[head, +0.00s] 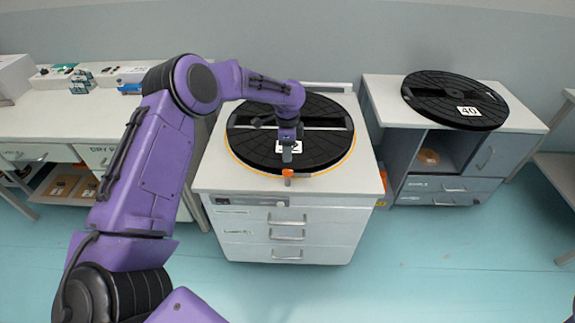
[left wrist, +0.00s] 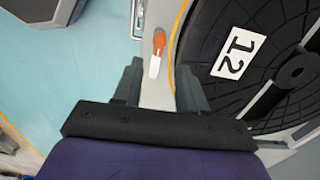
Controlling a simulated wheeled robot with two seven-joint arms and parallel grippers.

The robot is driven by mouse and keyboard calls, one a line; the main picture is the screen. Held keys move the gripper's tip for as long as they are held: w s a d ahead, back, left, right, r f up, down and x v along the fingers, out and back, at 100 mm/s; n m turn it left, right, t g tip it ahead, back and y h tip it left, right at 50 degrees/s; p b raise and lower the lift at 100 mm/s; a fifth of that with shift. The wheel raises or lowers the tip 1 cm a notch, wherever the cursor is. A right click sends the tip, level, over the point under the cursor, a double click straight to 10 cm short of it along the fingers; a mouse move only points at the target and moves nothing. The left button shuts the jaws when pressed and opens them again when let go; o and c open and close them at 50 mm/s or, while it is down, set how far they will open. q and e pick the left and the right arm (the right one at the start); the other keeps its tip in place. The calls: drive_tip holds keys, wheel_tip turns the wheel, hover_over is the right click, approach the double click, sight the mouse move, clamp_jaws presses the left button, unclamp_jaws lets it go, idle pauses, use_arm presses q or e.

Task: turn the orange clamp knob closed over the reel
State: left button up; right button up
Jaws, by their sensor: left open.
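The orange clamp knob (head: 288,173) sits at the front edge of the cabinet top, at the rim of the black reel (head: 325,152). In the left wrist view the knob (left wrist: 158,42) is an orange lever with a white end, lying beside the reel (left wrist: 205,85) and apart from it in the picture. The reel has a white label reading 12 (left wrist: 238,53), partly hidden by my gripper in the head view. My left gripper (head: 288,156) is open, pointing down just above and behind the knob. In its wrist view, the knob lies ahead, between the lines of the fingers (left wrist: 160,88).
The reel lies on a white drawer cabinet (head: 225,184). A second reel labelled 40 (head: 455,98) lies on another cabinet (head: 385,95) at right. A left bench (head: 60,115) holds small boxes. The floor in front is clear.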

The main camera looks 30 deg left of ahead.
use_arm(q)
wheel_tip(320, 180, down, 9)
drive_tip(key=shift+r+p, duration=0.1)
drive_tip(key=shift+p, duration=0.65)
clamp_jaws()
